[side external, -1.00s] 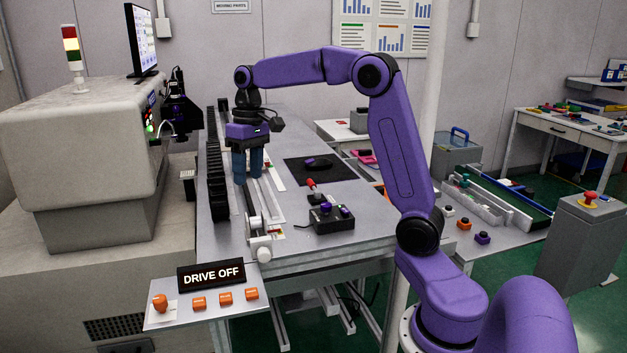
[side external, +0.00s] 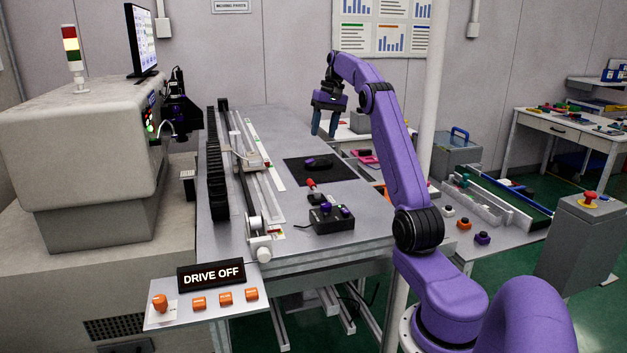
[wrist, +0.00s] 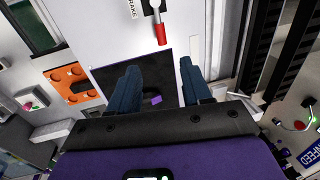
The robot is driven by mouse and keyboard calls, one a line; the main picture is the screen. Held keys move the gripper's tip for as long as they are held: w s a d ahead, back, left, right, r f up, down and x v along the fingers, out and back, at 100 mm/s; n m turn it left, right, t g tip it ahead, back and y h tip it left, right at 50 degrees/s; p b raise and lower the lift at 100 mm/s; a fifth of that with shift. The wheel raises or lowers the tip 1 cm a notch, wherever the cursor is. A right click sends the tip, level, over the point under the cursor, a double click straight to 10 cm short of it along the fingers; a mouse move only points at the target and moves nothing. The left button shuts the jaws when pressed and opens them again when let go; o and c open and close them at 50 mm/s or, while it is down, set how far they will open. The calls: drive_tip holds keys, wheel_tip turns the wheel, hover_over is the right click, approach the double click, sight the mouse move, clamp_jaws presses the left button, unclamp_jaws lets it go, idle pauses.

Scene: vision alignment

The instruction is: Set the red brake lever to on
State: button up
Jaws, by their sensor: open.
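The red brake lever (side external: 311,184) stands on the table near the control box, its red grip on a pale shaft above a small dark base. In the wrist view the red grip (wrist: 161,34) shows at the top beside a partly cut-off label. My gripper (side external: 324,130) hangs above the far right part of the table, open and empty, well apart from the lever. In the wrist view its two blue fingers (wrist: 158,68) are spread over the dark mat.
A black mat (side external: 330,176) with a small purple item lies behind the lever. A black control box (side external: 331,220) with purple knobs sits in front of it. A linear rail (side external: 250,165) runs along the left. A "DRIVE OFF" sign (side external: 211,274) stands at the front left.

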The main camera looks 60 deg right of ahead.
sight(313, 188)
drive_tip(key=f, duration=0.5)
drive_tip(key=w+a+f, duration=0.1)
drive_tip(key=f, duration=0.5)
drive_tip(key=w+a+f, duration=0.1)
drive_tip(key=f, duration=0.4)
drive_tip(key=shift+w+a+f, duration=0.15)
drive_tip(key=shift+a+f, duration=0.05)
drive_tip(key=shift+f, duration=0.1)
clamp_jaws()
